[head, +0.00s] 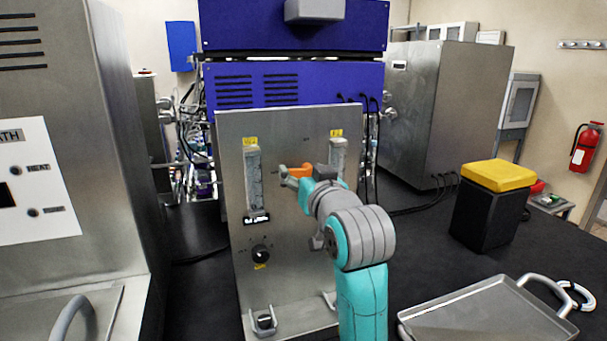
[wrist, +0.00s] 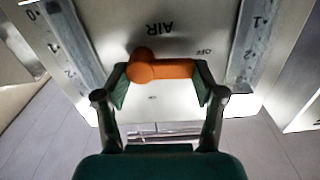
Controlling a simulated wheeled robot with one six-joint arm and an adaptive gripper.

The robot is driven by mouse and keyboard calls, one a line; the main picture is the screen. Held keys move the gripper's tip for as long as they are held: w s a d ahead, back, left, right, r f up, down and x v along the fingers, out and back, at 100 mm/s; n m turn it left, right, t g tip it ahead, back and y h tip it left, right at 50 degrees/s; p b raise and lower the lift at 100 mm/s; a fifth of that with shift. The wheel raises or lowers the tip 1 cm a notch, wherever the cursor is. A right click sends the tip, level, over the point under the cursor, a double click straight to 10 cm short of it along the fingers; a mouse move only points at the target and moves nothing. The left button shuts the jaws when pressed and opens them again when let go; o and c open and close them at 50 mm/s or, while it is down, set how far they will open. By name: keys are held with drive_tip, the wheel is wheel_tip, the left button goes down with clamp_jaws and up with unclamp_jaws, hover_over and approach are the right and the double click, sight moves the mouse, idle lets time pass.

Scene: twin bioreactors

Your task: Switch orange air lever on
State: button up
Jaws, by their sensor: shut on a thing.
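The orange air lever (wrist: 165,70) sits on the metal front panel (wrist: 148,18) below the upside-down word AIR in the wrist view. In that view it lies sideways, with its round hub at left and its arm pointing right toward the OFF mark. My gripper (wrist: 160,88) has one finger at each end of the lever and is shut on it lengthwise. In the head view the lever (head: 297,171) shows between the two flow tubes, partly hidden by my gripper (head: 300,180) and arm.
Flow tubes (head: 253,180) (head: 338,155) flank the lever. A black knob (head: 261,254) is lower on the panel. A metal tray (head: 485,315) and a black box with yellow lid (head: 498,177) stand at right. A steel cabinet (head: 100,120) stands close at left.

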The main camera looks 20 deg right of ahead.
drive_tip(key=m, duration=0.4)
drive_tip(key=shift+w+d+r, duration=0.1)
drive_tip(key=shift+r, duration=0.3)
drive_tip(key=m, duration=0.4)
drive_tip(key=shift+d+r+m, duration=0.3)
drive_tip(key=shift+o, duration=0.2)
drive_tip(key=m, duration=0.4)
drive_tip(key=shift+d+r, duration=0.15)
drive_tip(key=shift+d, duration=0.2)
drive_tip(key=shift+d+m, duration=0.2)
drive_tip(key=shift+m, duration=0.85)
drive_tip(key=shift+d+m, duration=0.15)
drive_tip(key=shift+m, duration=0.9)
drive_tip(key=o, duration=1.1)
drive_tip(key=shift+c, duration=0.2)
drive_tip(key=shift+f, duration=0.2)
